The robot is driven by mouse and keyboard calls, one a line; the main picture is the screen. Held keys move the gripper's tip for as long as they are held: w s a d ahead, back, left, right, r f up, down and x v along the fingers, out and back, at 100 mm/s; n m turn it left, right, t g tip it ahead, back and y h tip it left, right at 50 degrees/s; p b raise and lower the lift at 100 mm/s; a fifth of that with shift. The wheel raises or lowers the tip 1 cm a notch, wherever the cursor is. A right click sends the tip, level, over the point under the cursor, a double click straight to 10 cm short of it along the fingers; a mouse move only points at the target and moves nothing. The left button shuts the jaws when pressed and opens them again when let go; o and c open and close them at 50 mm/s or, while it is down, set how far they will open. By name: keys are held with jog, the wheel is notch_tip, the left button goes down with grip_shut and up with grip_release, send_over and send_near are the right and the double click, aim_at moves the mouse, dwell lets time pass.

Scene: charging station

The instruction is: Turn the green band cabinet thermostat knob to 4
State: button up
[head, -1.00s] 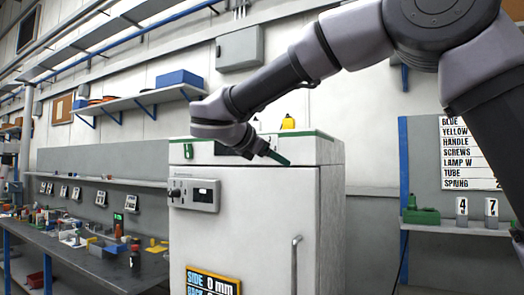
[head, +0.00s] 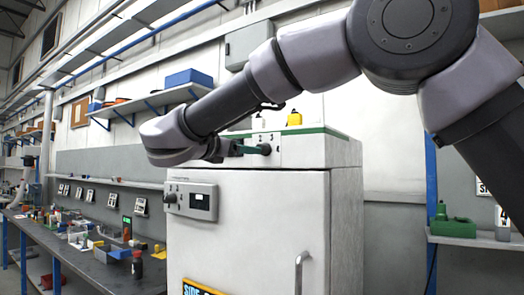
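The white cabinet (head: 245,235) with a green band (head: 310,130) along its top edge stands in the middle of the head view. Its grey thermostat panel (head: 190,212) is at the upper left of the front. The knob's setting is too small to read. My gripper (head: 262,149) is in front of the cabinet's top strip, above and right of the panel, apart from the knob. Its fingers point right; their gap cannot be made out.
A vertical door handle (head: 299,270) and a black-and-yellow sign (head: 203,289) are on the cabinet front. A yellow bottle (head: 294,118) stands on top. A cluttered workbench (head: 90,268) is at left. A shelf with a green object (head: 452,226) is at right.

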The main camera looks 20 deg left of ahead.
aim_at(266, 148)
jog(key=x, duration=0.8)
jog(key=shift+w, duration=0.1)
grip_shut()
